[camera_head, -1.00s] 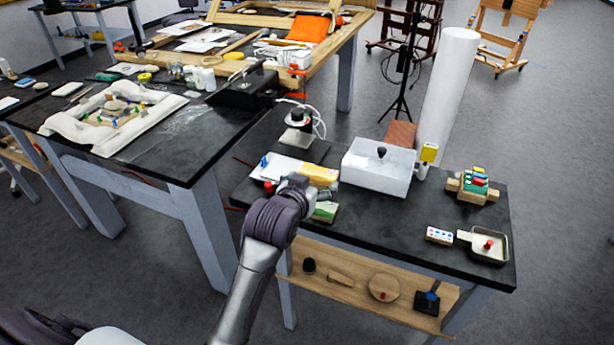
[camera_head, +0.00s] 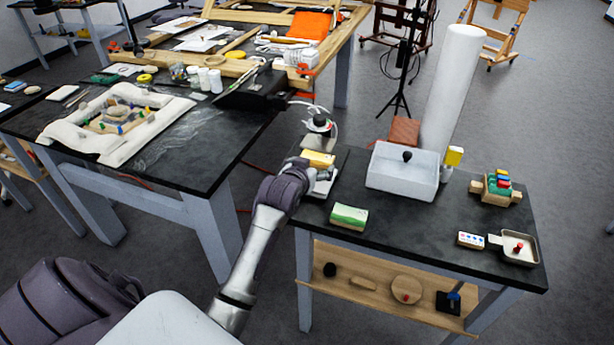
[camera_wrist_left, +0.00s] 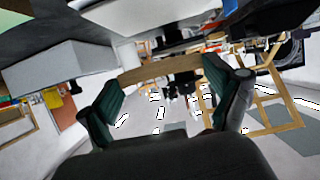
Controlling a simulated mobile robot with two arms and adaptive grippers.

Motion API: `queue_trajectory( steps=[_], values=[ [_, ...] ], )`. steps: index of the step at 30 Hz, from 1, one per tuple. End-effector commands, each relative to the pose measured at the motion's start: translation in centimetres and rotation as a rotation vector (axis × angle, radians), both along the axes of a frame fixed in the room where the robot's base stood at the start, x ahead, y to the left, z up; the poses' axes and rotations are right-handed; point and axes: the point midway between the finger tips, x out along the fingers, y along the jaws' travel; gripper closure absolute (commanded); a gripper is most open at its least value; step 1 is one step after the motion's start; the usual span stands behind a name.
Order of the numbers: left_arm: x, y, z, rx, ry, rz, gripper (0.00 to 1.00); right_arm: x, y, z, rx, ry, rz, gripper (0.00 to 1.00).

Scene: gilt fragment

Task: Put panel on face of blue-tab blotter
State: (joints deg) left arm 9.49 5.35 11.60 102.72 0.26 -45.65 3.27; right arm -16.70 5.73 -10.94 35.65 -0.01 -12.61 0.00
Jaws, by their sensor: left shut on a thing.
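My left gripper (camera_head: 316,170) is over the left part of the small black table. In the left wrist view its two green-padded fingers (camera_wrist_left: 163,90) are closed on a tan strip, the edge of the panel (camera_wrist_left: 158,69). A yellow face shows at the gripper in the head view, seemingly the same panel (camera_head: 318,158). A pale, flat object (camera_head: 322,187) shows partly beneath the gripper; I cannot tell if it is a blotter. No blue tab can be made out now; my arm covers that area. My right gripper is not in view.
A green-and-white block (camera_head: 348,216) lies in front of the gripper. A white box with a black knob (camera_head: 402,178) stands to its right. A small pan (camera_head: 517,248) and coloured pieces (camera_head: 497,184) are farther right. The table's front middle is clear.

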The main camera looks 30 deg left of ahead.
Motion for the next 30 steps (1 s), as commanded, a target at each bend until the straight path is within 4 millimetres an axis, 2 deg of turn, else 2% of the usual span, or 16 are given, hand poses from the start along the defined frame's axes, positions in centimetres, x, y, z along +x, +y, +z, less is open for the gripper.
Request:
queue_trajectory(
  steps=[3, 6, 9, 15, 26, 27, 28, 30],
  values=[
    [-0.2, 1.3, -0.7, 0.001, 0.0, 0.0, 0.44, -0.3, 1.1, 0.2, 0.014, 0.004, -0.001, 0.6],
    [-0.3, 1.6, -1.3, -0.002, 0.001, -0.001, 0.44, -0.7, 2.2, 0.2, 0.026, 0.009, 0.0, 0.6],
    [-0.3, 1.6, -2.7, -0.004, 0.002, 0.0, 0.44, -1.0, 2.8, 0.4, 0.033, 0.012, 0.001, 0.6],
    [-0.3, 1.5, -4.9, -0.001, 0.0, -0.001, 0.44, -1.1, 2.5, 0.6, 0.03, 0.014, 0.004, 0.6],
    [-0.3, 1.5, -5.3, -0.001, -0.001, -0.001, 0.44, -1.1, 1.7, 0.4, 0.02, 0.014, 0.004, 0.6],
    [-0.3, 1.5, -5.3, -0.001, 0.0, -0.001, 0.06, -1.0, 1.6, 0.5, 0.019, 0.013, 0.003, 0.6],
    [-0.3, 1.5, -5.3, -0.001, 0.0, -0.001, 0.01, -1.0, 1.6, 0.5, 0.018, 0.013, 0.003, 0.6],
    [-0.3, 1.5, -5.3, -0.001, 0.0, -0.001, 0.0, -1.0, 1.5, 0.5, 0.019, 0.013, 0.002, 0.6]
  ],
)
